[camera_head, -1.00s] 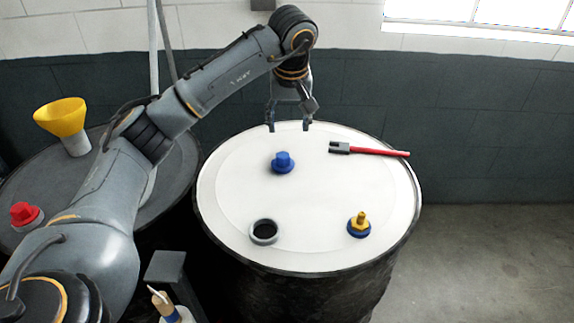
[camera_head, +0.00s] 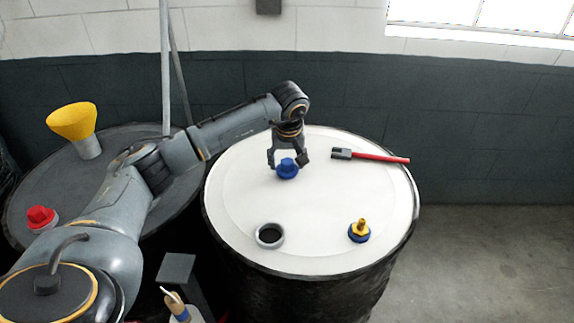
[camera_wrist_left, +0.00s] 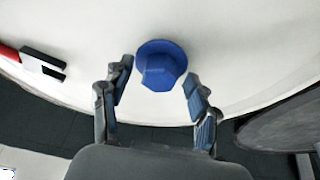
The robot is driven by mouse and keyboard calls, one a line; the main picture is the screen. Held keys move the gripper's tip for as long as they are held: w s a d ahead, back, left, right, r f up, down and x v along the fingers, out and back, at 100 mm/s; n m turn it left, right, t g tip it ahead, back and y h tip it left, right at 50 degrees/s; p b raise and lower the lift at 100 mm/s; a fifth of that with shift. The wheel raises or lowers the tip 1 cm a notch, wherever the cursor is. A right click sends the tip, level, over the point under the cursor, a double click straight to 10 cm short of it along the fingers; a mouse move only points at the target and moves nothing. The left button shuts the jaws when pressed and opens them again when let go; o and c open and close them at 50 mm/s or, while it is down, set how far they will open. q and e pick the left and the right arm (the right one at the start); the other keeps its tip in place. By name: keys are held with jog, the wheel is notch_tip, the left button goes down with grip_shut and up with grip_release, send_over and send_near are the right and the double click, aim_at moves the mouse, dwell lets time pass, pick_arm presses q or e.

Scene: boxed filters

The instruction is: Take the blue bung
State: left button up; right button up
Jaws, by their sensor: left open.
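The blue bung (camera_head: 287,169) sits on the white top of the drum (camera_head: 240,215), toward its back left. It has a round flange and a faceted knob. My left gripper (camera_head: 288,163) has come down over it from behind, fingers spread on either side. In the left wrist view the bung (camera_wrist_left: 161,66) lies just ahead of and between the open fingertips of my left gripper (camera_wrist_left: 160,80). The fingers do not appear closed on it. My right gripper is not in view.
On the drum top are a red-handled tool (camera_head: 372,156), a grey-rimmed open hole (camera_head: 269,235) and a blue and yellow fitting (camera_head: 359,230). A dark drum at left bears a yellow funnel (camera_head: 73,122) and a red cap (camera_head: 41,217). The drum's centre is clear.

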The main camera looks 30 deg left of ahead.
pick_arm(q)
jog(key=c, duration=1.2)
jog(key=shift+c, duration=0.2)
jog(key=shift+r, duration=0.15)
